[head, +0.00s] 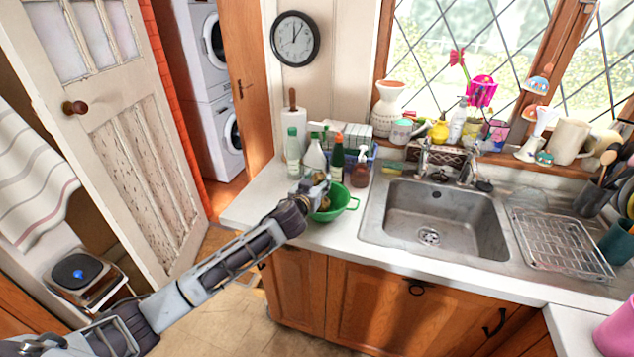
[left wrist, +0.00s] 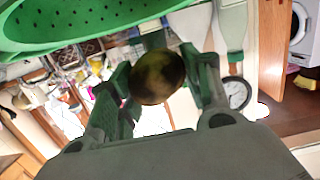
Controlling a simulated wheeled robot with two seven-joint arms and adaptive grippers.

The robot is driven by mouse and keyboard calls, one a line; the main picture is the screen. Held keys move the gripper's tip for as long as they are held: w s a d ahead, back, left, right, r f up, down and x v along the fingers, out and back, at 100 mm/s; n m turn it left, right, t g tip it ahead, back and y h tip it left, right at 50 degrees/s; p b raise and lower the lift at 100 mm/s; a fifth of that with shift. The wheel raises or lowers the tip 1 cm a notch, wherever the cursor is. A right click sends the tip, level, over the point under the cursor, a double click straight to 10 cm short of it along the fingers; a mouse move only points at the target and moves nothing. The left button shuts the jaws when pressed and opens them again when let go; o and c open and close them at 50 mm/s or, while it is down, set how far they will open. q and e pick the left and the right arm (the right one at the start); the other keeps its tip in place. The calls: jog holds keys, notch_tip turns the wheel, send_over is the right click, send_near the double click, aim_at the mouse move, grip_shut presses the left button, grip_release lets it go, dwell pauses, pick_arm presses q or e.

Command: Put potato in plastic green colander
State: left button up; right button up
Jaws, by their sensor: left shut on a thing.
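The green plastic colander (head: 347,199) stands on the counter left of the sink, its handle to the right. My left gripper (head: 318,187) is at the colander's left side and hides part of it. In the left wrist view, the gripper's two fingers are shut on a dark brownish, rounded potato (left wrist: 157,77). The perforated green colander (left wrist: 85,22) fills the upper left of that view, close to the potato but apart from it in the picture. My right gripper is out of view.
Several bottles, such as a white one (head: 314,154) and a dark green one (head: 337,158), stand just behind the colander. The steel sink (head: 440,220) lies to the right, with a wire rack (head: 562,243) beyond it. The counter front edge is clear.

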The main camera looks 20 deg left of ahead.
pick_arm(q)
jog(key=o, duration=1.1)
jog(key=shift+o, duration=0.2)
jog(key=s+r, duration=0.1)
jog(key=s, duration=1.1)
jog(key=shift+a+r, duration=0.2)
jog(key=shift+r, duration=0.2)
dwell(0.5)
